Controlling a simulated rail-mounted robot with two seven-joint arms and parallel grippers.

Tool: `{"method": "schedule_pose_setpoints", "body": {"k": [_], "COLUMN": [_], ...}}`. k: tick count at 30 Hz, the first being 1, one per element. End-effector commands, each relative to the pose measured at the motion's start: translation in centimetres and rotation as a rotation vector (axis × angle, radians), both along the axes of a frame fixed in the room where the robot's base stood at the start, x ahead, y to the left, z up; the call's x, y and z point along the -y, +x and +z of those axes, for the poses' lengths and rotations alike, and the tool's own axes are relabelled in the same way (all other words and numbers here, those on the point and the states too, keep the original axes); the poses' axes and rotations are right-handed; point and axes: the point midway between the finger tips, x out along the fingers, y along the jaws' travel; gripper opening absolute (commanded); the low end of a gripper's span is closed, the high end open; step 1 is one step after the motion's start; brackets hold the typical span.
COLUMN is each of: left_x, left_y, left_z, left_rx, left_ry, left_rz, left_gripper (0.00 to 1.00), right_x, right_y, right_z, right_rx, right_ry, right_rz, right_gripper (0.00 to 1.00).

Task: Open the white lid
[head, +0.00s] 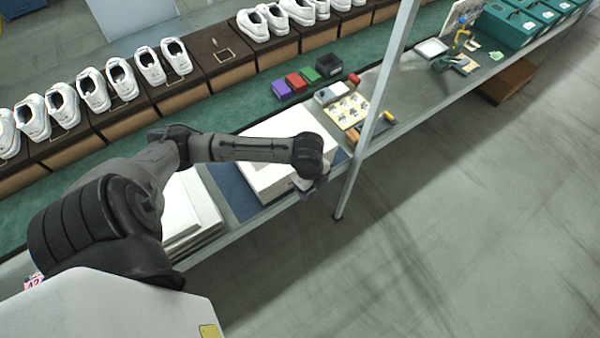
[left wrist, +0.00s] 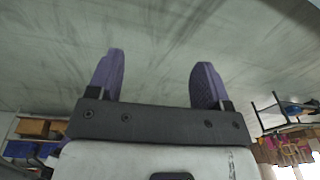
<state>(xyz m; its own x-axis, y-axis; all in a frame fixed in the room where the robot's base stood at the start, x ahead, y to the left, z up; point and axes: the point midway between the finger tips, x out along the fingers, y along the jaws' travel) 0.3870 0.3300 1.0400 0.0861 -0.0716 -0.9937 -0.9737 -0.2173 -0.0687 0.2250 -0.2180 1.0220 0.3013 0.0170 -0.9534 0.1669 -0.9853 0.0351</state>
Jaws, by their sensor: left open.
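A white box (head: 285,125) with a flat white top lies on a blue mat (head: 232,187) on the bench in the head view. My left arm crosses over it and hides its middle. I cannot make out a gap between lid and box. My left gripper (head: 309,186) is at the box's near right edge, mostly hidden behind my wrist; I cannot tell whether it touches the box. In the left wrist view its two purple fingers (left wrist: 157,75) are spread apart and empty, with grey floor beyond them. My right gripper is not in view.
A stack of white flat pieces (head: 190,212) lies left of the mat. A grey upright post (head: 378,100) stands right of the box. Small coloured boxes (head: 296,82) and a yellow tray (head: 347,110) are behind. White shoes (head: 93,90) line the conveyor. The floor in front is clear.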

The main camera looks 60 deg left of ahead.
Motion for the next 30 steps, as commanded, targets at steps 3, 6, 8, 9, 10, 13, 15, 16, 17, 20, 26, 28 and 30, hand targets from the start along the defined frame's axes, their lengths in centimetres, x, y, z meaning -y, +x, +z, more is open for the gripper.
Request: {"method": "schedule_pose_setpoints", "body": {"k": [3,6,8,9,10,13,15,16,17,20,26,28,30], "left_x": [-5.9,-9.7,-11.5,-12.4,-13.1,-14.7,-15.4,-15.6,-15.7,-15.8,-15.8,-15.8,-15.8], "left_y": [2.5,3.5,3.8,4.0,4.1,4.2,4.2,4.2,4.2,4.2,4.1,4.1,4.2], "left_z": [-1.3,-0.6,0.0,0.4,0.6,1.4,1.6,1.6,1.5,0.5,-3.0,-4.4,-5.7], "left_rx": [-0.034,-0.056,-0.066,-0.07,-0.073,-0.077,-0.08,-0.081,-0.081,-0.084,-0.085,-0.085,-0.084], "left_ry": [0.059,0.077,0.081,0.082,0.082,0.081,0.079,0.078,0.078,0.076,0.075,0.076,0.076], "left_rz": [-0.075,-0.109,-0.12,-0.125,-0.128,-0.133,-0.135,-0.136,-0.136,-0.137,-0.137,-0.137,-0.137], "left_gripper": [0.72,0.72,0.72,0.72,0.72,0.72,0.72,0.72,0.72,0.72,0.72,0.72,0.72], "right_x": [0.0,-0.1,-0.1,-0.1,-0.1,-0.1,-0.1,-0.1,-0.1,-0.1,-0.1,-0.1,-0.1], "right_y": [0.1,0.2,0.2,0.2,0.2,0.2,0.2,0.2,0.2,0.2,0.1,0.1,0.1], "right_z": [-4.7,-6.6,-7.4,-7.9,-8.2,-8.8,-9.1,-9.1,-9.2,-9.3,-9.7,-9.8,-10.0], "right_rx": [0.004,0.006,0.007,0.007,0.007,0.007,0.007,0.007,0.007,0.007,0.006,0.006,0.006], "right_ry": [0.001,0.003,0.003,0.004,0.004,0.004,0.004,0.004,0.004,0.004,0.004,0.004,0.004], "right_rz": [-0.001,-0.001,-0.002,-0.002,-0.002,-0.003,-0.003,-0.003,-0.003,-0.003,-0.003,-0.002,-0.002], "right_gripper": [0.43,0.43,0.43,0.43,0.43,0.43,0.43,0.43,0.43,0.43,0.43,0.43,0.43]}}
